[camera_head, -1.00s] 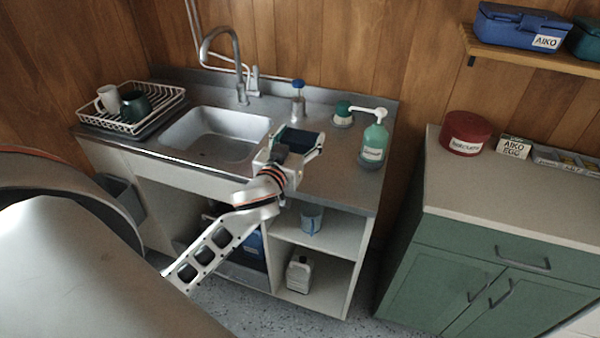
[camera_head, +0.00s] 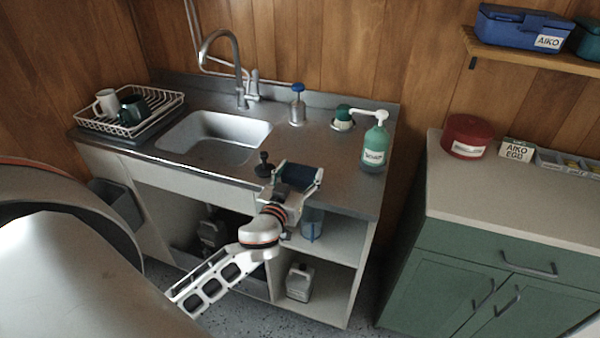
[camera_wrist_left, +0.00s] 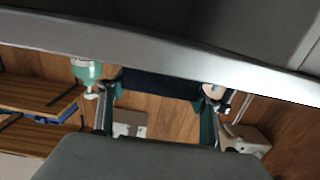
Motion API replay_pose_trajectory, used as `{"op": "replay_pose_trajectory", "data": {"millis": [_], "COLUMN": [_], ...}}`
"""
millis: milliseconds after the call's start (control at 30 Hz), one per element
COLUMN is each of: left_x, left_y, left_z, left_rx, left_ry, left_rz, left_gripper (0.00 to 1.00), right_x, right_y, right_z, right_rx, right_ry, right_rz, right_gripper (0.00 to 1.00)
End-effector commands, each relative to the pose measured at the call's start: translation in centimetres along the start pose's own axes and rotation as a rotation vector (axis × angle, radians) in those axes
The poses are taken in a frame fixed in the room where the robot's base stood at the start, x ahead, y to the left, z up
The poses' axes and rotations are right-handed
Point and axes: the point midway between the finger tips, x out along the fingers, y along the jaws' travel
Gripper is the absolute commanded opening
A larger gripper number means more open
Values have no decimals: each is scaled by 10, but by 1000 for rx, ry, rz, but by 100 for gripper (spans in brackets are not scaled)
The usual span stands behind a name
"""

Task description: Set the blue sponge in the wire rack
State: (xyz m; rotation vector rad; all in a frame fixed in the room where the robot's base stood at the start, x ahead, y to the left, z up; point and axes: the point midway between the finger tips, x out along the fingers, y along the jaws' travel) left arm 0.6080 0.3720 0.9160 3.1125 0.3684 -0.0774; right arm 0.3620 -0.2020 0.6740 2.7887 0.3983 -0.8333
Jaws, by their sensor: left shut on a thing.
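The wire rack (camera_head: 168,107) is a white dish rack at the left end of the counter, left of the sink, with two mugs in it. My left gripper (camera_head: 298,178) is over the front edge of the counter, right of the sink. It is shut on the dark blue sponge (camera_head: 296,175). In the left wrist view the sponge (camera_wrist_left: 160,84) spans the space between the two fingers. Its lower part is hidden in the head view. My right gripper is in neither view.
The rack holds a white mug (camera_head: 106,102) and a dark green mug (camera_head: 133,109). The sink (camera_head: 215,135) and tap (camera_head: 240,75) lie between gripper and rack. A black plug (camera_head: 264,165) stands beside the gripper. A green soap bottle (camera_head: 375,147) stands to the right.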

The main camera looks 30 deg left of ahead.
Motion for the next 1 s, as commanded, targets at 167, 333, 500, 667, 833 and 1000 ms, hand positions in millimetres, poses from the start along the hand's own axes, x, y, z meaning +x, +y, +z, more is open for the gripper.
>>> {"op": "replay_pose_trajectory", "data": {"millis": [167,333,500,667,833,1000], "left_x": [0,0,0,0,-14,-44], "left_y": [0,0,0,0,1,0], "left_z": [4,3,3,3,6,5], "left_rx": [0,1,1,2,-4,-5], "left_ry": [0,0,0,0,-4,-3], "left_rz": [-1,0,0,1,1,-1], "left_gripper": [49,80,80,80,80,80], "right_x": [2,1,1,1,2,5], "right_y": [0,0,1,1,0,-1], "right_z": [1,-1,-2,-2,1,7], "right_rx": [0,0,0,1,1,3], "right_ry": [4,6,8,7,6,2], "right_rz": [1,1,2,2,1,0], "right_gripper": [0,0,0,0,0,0]}}
